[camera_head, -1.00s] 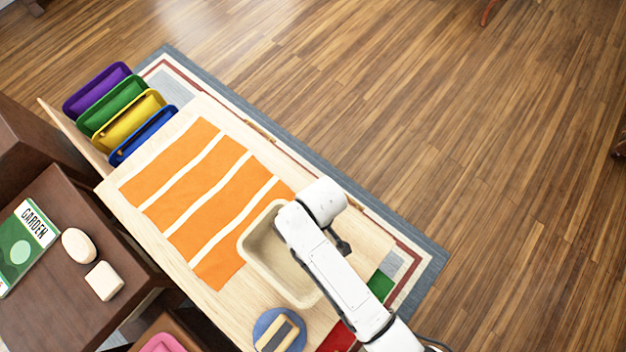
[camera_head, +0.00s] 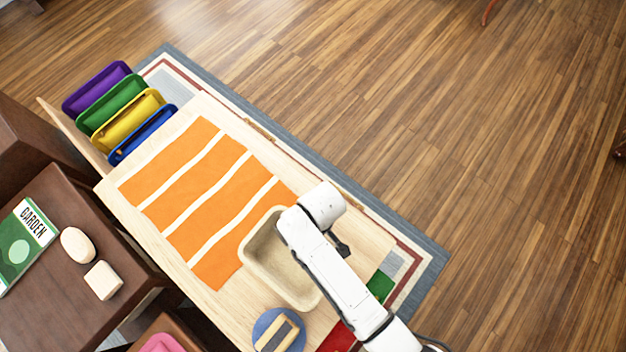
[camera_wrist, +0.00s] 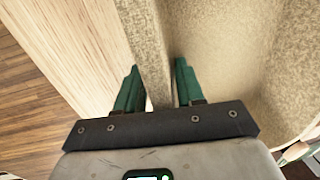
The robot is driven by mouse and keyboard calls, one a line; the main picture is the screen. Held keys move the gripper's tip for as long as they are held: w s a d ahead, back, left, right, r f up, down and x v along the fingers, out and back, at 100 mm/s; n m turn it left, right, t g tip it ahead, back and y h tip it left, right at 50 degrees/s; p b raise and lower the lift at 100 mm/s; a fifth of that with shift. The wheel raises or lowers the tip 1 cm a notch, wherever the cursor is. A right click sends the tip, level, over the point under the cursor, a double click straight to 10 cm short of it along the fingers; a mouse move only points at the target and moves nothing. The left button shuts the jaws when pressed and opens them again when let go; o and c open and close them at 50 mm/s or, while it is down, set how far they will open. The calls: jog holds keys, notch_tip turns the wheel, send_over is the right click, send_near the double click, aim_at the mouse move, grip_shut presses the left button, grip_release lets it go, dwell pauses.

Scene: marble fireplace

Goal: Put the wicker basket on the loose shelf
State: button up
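The wicker basket (camera_head: 250,258) is a beige, open, rounded rectangular tub on the right part of the pale wooden surface. In the wrist view its wall (camera_wrist: 152,50) runs between the two green fingers of my gripper (camera_wrist: 160,88), one finger outside and one inside. In the head view my white arm covers the basket's right side and hides the fingers. The basket looks empty where I see inside. I cannot tell which surface is the loose shelf.
An orange-and-white striped cloth (camera_head: 190,190) lies left of the basket. A blue round item (camera_head: 268,325) with pale bars is below it. Coloured trays (camera_head: 135,117) stand at the upper left. A dark table (camera_head: 55,305) holds a book, an egg-shaped item and a pale block.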

notch_tip(320, 180, up, 12)
jog(key=w+d+p, duration=0.1)
jog(key=shift+w+r, duration=0.15)
dwell(0.4)
jog(key=s+d+r+m, duration=0.1)
jog(key=s+d+m, duration=0.2)
jog(key=d, duration=0.6)
jog(key=s+d+r+m+t, duration=0.1)
jog(key=s+d+m, duration=0.3)
jog(key=d, duration=0.5)
jog(key=s+d+r+m+t+h, duration=0.1)
jog(key=s+d+r+m, duration=0.1)
jog(key=d, duration=0.7)
jog(key=shift+s+r+m, duration=0.25)
jog(key=shift+s+m, duration=0.55)
jog(key=shift+m, duration=0.2)
